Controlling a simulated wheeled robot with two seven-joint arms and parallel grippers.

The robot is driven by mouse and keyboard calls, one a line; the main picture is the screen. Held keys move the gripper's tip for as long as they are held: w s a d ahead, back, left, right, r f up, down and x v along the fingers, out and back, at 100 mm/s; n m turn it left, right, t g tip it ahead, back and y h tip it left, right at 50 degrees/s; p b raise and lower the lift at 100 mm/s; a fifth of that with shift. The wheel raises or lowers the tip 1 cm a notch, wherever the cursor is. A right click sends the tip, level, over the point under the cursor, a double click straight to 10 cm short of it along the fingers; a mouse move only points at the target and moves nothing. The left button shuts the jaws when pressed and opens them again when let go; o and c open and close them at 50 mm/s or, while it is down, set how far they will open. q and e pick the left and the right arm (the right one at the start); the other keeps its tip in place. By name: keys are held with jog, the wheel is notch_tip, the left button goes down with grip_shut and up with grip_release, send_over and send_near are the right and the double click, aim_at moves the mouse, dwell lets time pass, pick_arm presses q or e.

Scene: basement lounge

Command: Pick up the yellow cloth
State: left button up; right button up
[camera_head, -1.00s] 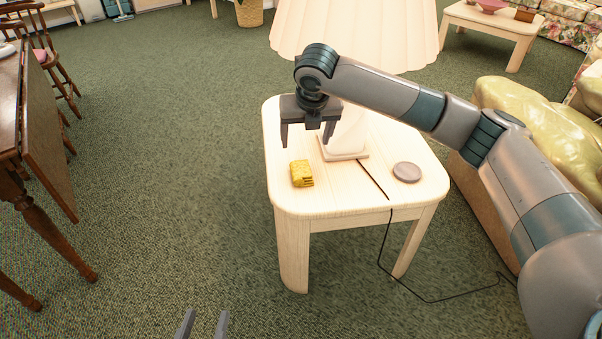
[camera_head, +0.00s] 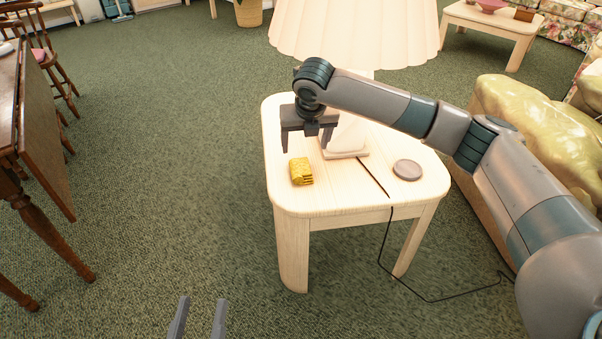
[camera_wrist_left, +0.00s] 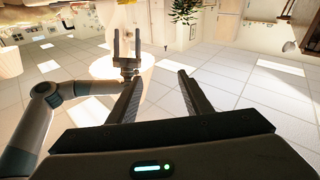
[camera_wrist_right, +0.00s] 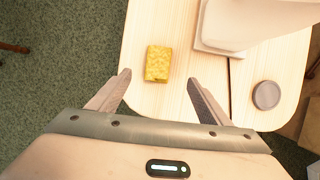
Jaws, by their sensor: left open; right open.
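The yellow cloth (camera_head: 301,171) is a small folded piece lying on the pale wooden side table (camera_head: 330,196), near its left edge. In the right wrist view the cloth (camera_wrist_right: 158,63) lies ahead of the open fingers, roughly between their lines. My right gripper (camera_head: 305,150) is open and empty, pointing down above the table, just above and behind the cloth in the head view. My left gripper (camera_head: 198,302) is open and empty at the bottom of the head view, over the carpet and well away from the table.
A lamp with a pale base (camera_head: 346,138) and wide shade (camera_head: 355,35) stands on the table close to my right gripper. A round grey coaster (camera_head: 407,170) and a dark cord (camera_head: 372,178) are right of the cloth. A sofa (camera_head: 535,125) is at the right.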

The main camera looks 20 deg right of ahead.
jog(key=b, duration=0.1)
send_near(301, 167)
jog(key=shift+w+d+f, duration=0.3)
jog(key=shift+w+f, duration=0.3)
jog(key=shift+f, duration=0.2)
pick_arm(q)
notch_tip(301, 167, up, 5)
jog(key=s+t+h, duration=0.1)
jog(key=s+t, duration=0.1)
jog(key=t, duration=0.1)
jog(key=shift+s+r+t, duration=0.2)
jog(key=shift+s+t, duration=0.1)
jog(key=shift+s, duration=0.1)
pick_arm(e)
jog(key=shift+w+f, duration=0.25)
jog(key=shift+f, duration=0.3)
pick_arm(q)
jog(key=shift+d, duration=0.1)
